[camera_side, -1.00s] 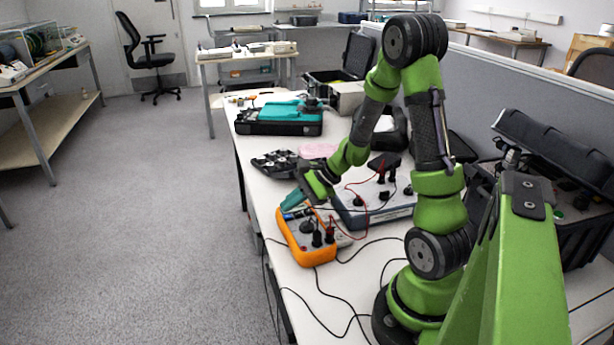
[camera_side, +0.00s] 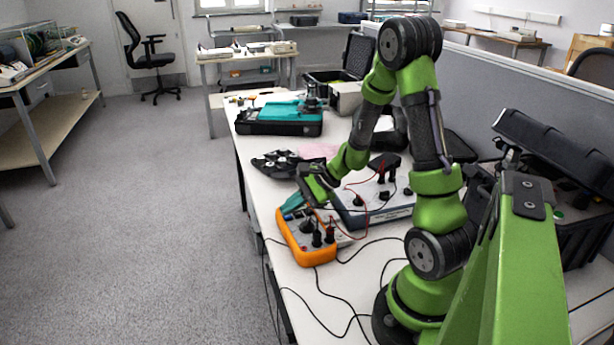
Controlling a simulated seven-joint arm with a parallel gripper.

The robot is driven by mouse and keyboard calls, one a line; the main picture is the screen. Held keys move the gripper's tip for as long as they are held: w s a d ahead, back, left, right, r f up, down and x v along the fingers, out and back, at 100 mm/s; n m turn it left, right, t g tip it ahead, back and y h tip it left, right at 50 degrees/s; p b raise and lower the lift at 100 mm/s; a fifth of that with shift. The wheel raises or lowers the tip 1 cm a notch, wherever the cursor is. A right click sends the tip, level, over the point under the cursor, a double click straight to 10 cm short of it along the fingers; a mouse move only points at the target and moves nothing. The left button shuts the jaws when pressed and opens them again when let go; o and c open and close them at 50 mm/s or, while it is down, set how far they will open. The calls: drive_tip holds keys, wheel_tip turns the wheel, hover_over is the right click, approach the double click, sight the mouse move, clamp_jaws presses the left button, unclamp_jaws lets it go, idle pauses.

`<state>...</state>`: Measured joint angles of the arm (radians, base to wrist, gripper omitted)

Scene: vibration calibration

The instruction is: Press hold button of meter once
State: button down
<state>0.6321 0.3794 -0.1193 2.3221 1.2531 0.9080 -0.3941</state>
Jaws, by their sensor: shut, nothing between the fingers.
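The meter (camera_side: 297,250) is an orange-framed handheld unit with a grey face and a dark dial. It lies on the white bench, with black plugs and leads at its near end. My gripper (camera_side: 318,200) is shut and empty, just above the meter's far end. It hides part of the meter's upper face, and the hold button cannot be made out. I cannot tell whether the fingertips touch the meter.
A grey-blue box (camera_side: 375,213) with plugs and red and black leads stands right of the meter. Black cables (camera_side: 345,305) run over the near bench. A black holder (camera_side: 272,163) and a teal-topped case (camera_side: 272,120) lie farther back.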

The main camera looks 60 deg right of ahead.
drive_tip(key=shift+f, duration=0.3)
drive_tip(key=shift+r, duration=0.1)
idle(0.4)
drive_tip(key=shift+r, duration=0.75)
drive_tip(key=shift+r, duration=2.5)
